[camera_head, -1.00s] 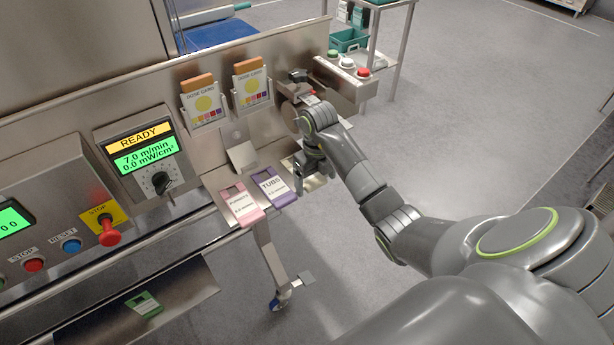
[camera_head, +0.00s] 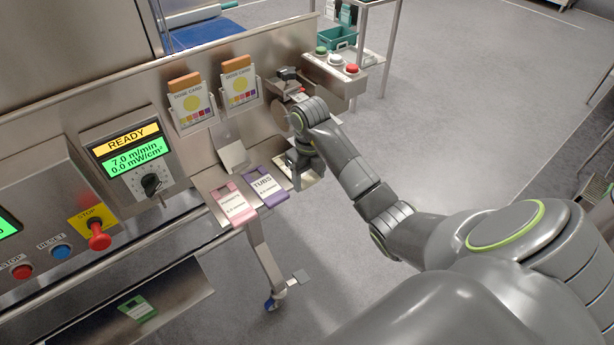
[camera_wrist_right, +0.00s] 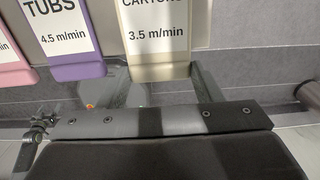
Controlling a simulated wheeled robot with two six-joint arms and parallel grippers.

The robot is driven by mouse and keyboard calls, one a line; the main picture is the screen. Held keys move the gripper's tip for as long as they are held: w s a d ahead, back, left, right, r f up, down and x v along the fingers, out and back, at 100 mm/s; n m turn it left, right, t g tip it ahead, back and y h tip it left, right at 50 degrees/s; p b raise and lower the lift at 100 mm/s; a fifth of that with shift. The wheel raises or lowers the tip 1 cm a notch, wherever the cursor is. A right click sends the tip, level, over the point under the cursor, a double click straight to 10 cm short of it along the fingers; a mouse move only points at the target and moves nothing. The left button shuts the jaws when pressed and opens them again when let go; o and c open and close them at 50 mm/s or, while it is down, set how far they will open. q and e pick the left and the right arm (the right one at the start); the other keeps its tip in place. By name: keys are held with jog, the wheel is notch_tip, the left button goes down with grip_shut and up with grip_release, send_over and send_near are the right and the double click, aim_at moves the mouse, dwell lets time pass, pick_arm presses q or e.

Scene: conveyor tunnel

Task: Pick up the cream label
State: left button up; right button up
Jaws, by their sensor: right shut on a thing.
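The cream label (camera_wrist_right: 158,70) shows in the right wrist view, reading CARTONS and 3.5 m/min, its top cut off by the frame edge. In the head view only part of the cream label (camera_head: 313,171) shows beside my right gripper (camera_head: 297,180). My right gripper is shut on its lower edge, and the fingers (camera_wrist_right: 168,92) are partly hidden behind the wrist body. I cannot tell whether the label is clear of its shelf. My left gripper is not in view.
The purple TUBS label (camera_head: 266,188) and a pink label (camera_head: 236,204) lie just left of the cream one. Two dose cards (camera_head: 191,104) hang above. A red stop button (camera_head: 99,237) is on the panel at left. Open floor lies to the right.

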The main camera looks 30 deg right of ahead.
notch_tip(320, 180, up, 7)
jog(key=s+p, duration=0.1)
jog(key=p, duration=0.6)
jog(key=s+d+p, duration=0.1)
jog(key=s+p, duration=0.1)
jog(key=s, duration=1.6)
jog(key=shift+s+d+f, duration=0.2)
jog(key=shift+d+f, duration=0.1)
jog(key=shift+o, duration=1.3)
jog(key=c, duration=0.7)
